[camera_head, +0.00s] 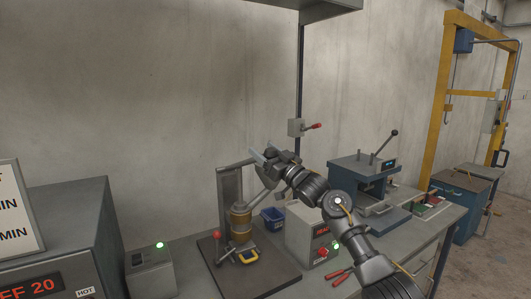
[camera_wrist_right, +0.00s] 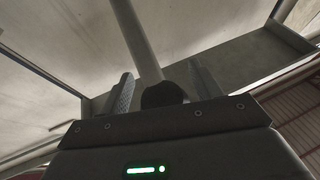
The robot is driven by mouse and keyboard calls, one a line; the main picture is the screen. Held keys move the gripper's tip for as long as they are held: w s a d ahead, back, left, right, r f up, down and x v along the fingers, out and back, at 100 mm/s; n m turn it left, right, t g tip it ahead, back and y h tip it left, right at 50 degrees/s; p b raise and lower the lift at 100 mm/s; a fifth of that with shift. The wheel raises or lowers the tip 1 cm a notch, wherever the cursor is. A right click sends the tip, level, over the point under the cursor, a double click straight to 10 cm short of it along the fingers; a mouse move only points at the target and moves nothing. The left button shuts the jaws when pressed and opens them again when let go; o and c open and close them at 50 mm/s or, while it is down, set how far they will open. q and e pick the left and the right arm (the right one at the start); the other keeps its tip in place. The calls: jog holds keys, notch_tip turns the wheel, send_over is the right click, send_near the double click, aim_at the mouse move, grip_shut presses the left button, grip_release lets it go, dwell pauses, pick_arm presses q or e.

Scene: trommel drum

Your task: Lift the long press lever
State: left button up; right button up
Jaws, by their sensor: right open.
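A press (camera_head: 230,190) with a grey upright column stands on a dark base plate on the bench. A brass-coloured cylinder (camera_head: 240,216) sits in it. My right gripper (camera_head: 264,156) is at the upper right of the press, level with its top bar. In the right wrist view a grey rod (camera_wrist_right: 138,40), apparently the long press lever, runs down to a dark rounded end (camera_wrist_right: 163,95) between the two spread fingers (camera_wrist_right: 160,92). Whether the fingers touch it cannot be told. In the head view my gripper hides part of the lever. My left gripper is not in view.
A blue machine (camera_head: 365,175) with its own black-knobbed lever stands at right. A grey control box (camera_head: 311,230) with a red button and a blue bin (camera_head: 273,217) stand beside the press.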

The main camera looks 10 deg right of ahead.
jog(key=b+v, duration=0.5)
jog(key=v, duration=0.5)
jog(key=shift+s+d+f, duration=0.15)
jog(key=shift+s+f, duration=0.1)
jog(key=shift+s, duration=0.05)
